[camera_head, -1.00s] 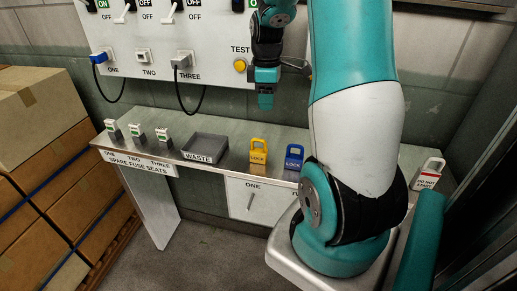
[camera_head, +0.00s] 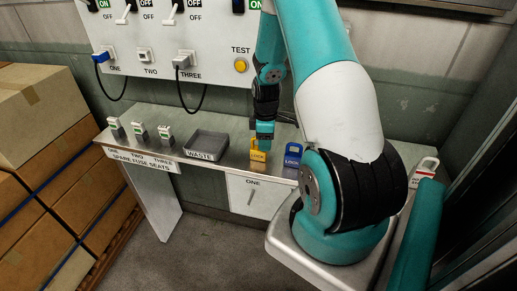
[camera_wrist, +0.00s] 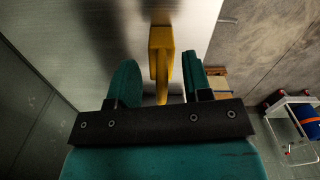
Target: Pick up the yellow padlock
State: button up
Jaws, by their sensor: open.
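The yellow padlock (camera_head: 257,155) stands on the metal bench, labelled LOCK, left of the blue padlock (camera_head: 293,154). My gripper (camera_head: 264,142) is over the yellow padlock and hides most of its shackle in the head view. In the wrist view the yellow padlock (camera_wrist: 161,52) shows ahead of and between the two teal fingers of my gripper (camera_wrist: 158,82). The fingers are apart, with a gap on each side of the shackle. Whether either finger touches it cannot be told.
The grey WASTE tray (camera_head: 207,145) and several spare fuses (camera_head: 139,131) sit left on the bench (camera_head: 184,119). The switch panel (camera_head: 208,60) is behind, and stacked boxes (camera_head: 40,125) are at left.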

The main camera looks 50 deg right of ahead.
jog(key=shift+f, duration=0.7)
grip_shut()
